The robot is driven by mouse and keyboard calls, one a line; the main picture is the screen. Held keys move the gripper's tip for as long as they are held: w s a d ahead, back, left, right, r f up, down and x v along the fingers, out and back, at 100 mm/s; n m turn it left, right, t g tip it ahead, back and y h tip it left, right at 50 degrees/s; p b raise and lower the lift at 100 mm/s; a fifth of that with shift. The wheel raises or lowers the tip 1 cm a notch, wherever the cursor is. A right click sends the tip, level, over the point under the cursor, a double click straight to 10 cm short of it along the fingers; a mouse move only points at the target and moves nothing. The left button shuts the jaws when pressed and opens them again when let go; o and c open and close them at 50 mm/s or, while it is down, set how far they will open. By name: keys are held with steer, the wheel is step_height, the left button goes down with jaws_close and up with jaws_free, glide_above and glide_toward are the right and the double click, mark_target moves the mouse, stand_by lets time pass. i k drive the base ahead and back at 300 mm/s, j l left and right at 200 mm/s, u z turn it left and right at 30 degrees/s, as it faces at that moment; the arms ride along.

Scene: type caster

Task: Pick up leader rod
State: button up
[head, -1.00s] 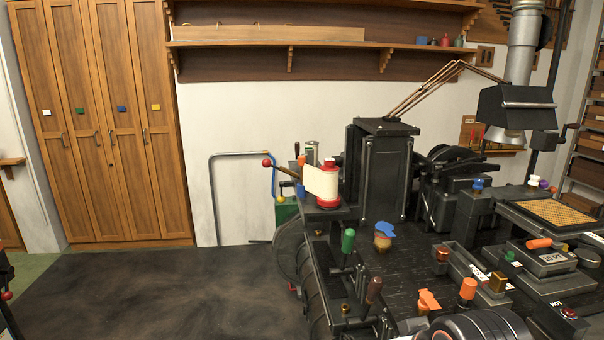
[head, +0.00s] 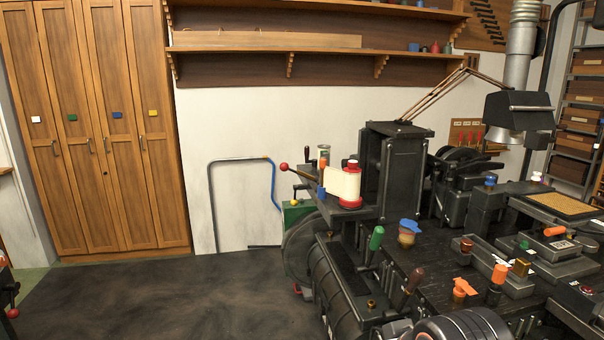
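I cannot pick out a leader rod with certainty in the head view. The type caster (head: 400,170) stands at the right, dark metal with a paper roll with red ends (head: 346,184) at its left side. Levers with a green handle (head: 376,237) and a brown handle (head: 414,280) rise from its near side. A red-knobbed lever (head: 284,166) sticks out left of the roll.
Tall wooden cabinets (head: 95,130) stand at the left. A wall shelf (head: 290,46) runs above, with a long pale wooden piece (head: 265,40) and small coloured containers at its right. Dark floor (head: 150,295) lies clear between cabinets and machine.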

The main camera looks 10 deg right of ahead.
mark_target(323, 161)
steer(key=i+j, duration=0.15)
steer(key=j, duration=0.2)
steer(key=i+j+z, duration=0.15)
steer(key=j, duration=0.2)
steer(key=i+j, duration=0.1)
steer(key=j, duration=0.3)
steer(key=i+j+z, duration=0.1)
steer(key=j, duration=0.25)
steer(key=i, duration=0.05)
